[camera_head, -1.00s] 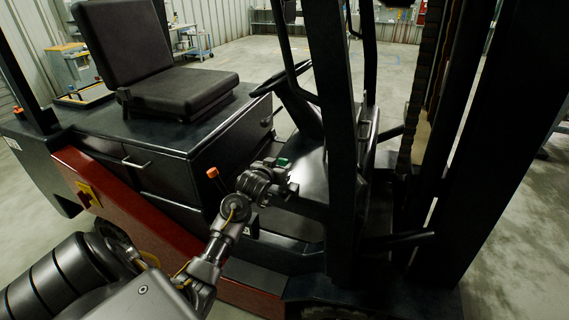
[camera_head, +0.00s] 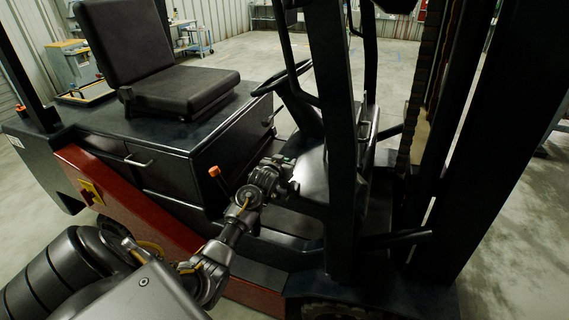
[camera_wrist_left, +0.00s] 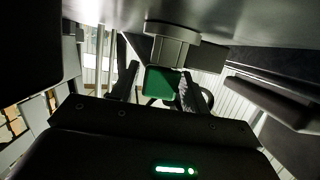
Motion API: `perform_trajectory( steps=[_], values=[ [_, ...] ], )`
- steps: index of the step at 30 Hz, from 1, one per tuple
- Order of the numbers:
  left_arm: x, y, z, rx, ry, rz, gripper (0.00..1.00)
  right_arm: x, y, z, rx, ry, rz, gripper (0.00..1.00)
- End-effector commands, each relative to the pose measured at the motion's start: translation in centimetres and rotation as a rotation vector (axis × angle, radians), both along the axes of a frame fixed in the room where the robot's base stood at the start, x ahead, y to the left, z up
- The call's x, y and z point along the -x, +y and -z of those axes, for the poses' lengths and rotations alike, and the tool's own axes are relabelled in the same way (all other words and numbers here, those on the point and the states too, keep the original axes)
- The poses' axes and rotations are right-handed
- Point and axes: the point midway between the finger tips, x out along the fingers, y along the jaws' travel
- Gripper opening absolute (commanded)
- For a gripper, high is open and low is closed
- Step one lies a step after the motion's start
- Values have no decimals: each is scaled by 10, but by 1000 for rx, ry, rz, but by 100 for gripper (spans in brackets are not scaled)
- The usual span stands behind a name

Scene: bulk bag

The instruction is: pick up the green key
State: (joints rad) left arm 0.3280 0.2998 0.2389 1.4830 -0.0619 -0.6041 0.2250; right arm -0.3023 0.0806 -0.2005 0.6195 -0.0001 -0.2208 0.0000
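The green key (camera_wrist_left: 160,82) shows in the left wrist view as a green block under a grey round fitting (camera_wrist_left: 172,45) on the underside of a dark panel. My left gripper (camera_wrist_left: 160,90) is open, with one dark finger on each side of the key. A small gap shows at the left finger; I cannot tell whether the right finger touches. In the head view my left gripper (camera_head: 287,172) is beside the dash below the steering wheel, and the key is mostly hidden there. My right gripper is not in view.
The forklift's steering wheel (camera_head: 283,78) and dark mast post (camera_head: 336,150) stand close to the gripper. A lever with an orange knob (camera_head: 214,171) rises left of my wrist. The black seat (camera_head: 180,92) is further left.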

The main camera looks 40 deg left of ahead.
Motion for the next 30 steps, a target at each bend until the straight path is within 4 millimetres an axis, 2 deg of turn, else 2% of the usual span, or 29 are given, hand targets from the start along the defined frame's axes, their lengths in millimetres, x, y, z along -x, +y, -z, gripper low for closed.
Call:
perform_trajectory(
  steps=[1,7,15,20,25,30],
  values=[
    [0,0,0,0,0,0,39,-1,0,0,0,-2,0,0],
    [0,0,0,0,0,0,13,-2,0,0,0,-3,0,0],
    [0,0,-1,0,-1,0,12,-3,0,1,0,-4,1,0],
    [0,1,-9,-2,-4,-1,12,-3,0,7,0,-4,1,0],
    [3,3,-35,-3,-6,-2,12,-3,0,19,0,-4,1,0],
    [31,15,-71,-6,-6,-2,12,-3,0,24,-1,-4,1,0]
  ],
)
